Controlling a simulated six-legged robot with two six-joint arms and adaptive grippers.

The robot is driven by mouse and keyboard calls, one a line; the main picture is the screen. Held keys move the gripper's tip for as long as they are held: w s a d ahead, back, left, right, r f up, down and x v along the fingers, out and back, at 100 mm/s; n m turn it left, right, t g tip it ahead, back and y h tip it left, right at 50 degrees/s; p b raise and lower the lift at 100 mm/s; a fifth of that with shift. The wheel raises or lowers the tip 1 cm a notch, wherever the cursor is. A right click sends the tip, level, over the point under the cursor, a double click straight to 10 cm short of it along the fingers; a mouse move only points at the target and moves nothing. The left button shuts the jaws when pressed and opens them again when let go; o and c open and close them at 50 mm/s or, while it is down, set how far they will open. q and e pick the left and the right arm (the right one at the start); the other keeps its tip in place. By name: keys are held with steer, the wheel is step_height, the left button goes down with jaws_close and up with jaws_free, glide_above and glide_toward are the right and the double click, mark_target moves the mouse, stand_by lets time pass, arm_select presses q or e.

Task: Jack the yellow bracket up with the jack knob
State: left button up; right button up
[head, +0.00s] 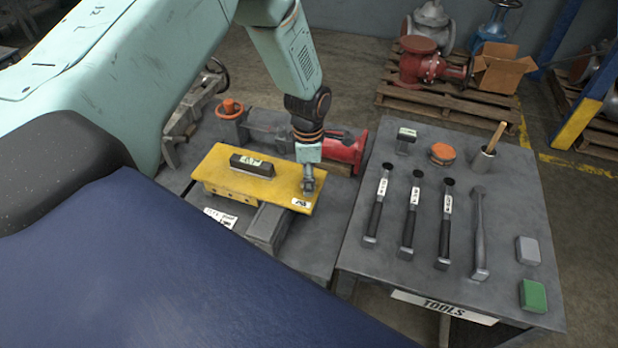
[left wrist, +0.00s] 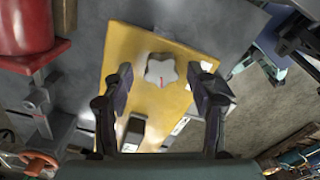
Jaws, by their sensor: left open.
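The yellow bracket (head: 220,172) is a flat plate on the grey bench, with a black spirit level (head: 252,166) lying on it. The bracket also fills the middle of the left wrist view (left wrist: 135,50). The jack knob (left wrist: 161,70) is pale grey and star-shaped with a red mark, near one end of the plate. My left gripper (head: 308,190) is over the bracket's right end and hides the knob in the head view. In the left wrist view its open fingers (left wrist: 161,78) stand either side of the knob, with gaps visible. My right gripper is not in view.
A red fitting (head: 346,151) and an orange handwheel (head: 229,108) are behind the bracket. A grey block (head: 268,226) is in front of it. The tool table (head: 400,268) at right holds several hammer-like tools. A pallet of valves (head: 455,103) stands at the back.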

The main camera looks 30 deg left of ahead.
arm_select(q)
steer(key=shift+f, duration=0.2)
steer(key=shift+s+d+r, duration=0.15)
steer(key=shift+s+r, duration=0.05)
steer(key=shift+w+f, duration=0.2)
steer(key=c, duration=0.4)
steer(key=shift+r, duration=0.1)
steer(key=c, duration=0.7)
steer(key=shift+c, duration=0.2)
